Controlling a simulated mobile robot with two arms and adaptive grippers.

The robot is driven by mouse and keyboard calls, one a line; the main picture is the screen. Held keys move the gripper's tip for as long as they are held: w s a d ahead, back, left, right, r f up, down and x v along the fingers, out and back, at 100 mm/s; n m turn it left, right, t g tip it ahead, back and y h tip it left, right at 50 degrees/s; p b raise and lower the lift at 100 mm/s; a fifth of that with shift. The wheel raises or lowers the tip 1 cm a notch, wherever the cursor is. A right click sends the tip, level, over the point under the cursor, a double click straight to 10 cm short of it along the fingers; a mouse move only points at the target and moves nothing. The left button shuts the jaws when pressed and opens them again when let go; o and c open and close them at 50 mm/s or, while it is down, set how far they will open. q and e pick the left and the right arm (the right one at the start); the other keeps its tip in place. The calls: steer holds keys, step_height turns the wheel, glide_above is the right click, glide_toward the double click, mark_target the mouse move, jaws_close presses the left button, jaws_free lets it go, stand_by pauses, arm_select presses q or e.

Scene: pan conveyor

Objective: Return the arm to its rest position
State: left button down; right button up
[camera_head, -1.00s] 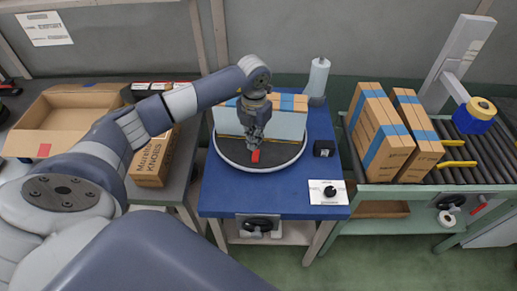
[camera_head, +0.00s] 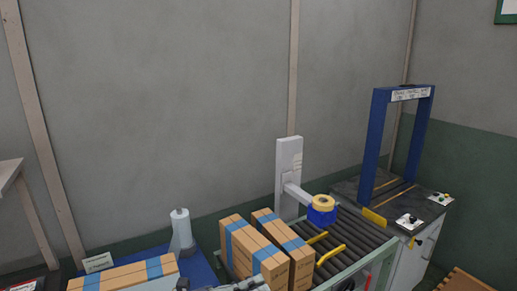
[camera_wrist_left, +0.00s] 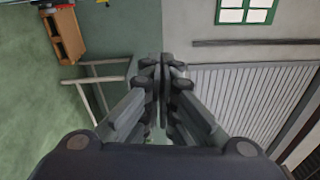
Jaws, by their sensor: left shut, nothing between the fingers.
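My left gripper (camera_wrist_left: 163,70) fills the middle of the left wrist view. Its two dark grey fingers are pressed together and hold nothing. In the head view a small grey piece, likely part of my arm, shows at the bottom edge; the rest of the arm is out of frame. My right gripper is in neither view.
A blue arch (camera_head: 377,140) stands farther right.

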arm_select(q)
steer(key=w+a+r+n+t+y, duration=0.1)
steer(key=a+r+n+t+y, duration=0.1)
steer(key=a+n+t+y, duration=0.45)
steer(key=w+a+r+n+t+y, duration=0.2)
steer(key=a+n+t, duration=0.25)
steer(key=n, duration=0.55)
steer(key=s+a+f+n+g+y, duration=0.3)
steer(key=a+f+n+y, duration=0.2)
steer(key=f, duration=0.2)
steer(key=s+a+f+n+g+y, duration=0.2)
steer(key=s+a+f+n+y, duration=0.25)
steer(key=f+n, duration=0.2)
steer(key=s+f+n+g+h, duration=0.1)
steer(key=s+f+g, duration=0.45)
steer(key=s, duration=0.45)
steer(key=s+f+n+g+h, duration=0.1)
steer(key=s+f+g, duration=0.5)
steer(key=s, duration=0.4)
steer(key=s+f, duration=0.3)
steer(key=f, duration=2.6)
steer(key=s+a+f+g, duration=0.1)
steer(key=s+a+f, duration=0.1)
steer(key=s+f, duration=1.2)
steer(key=shift+s+f+g, duration=0.15)
steer(key=shift+s+g, duration=0.2)
steer(key=shift+s, duration=0.7)
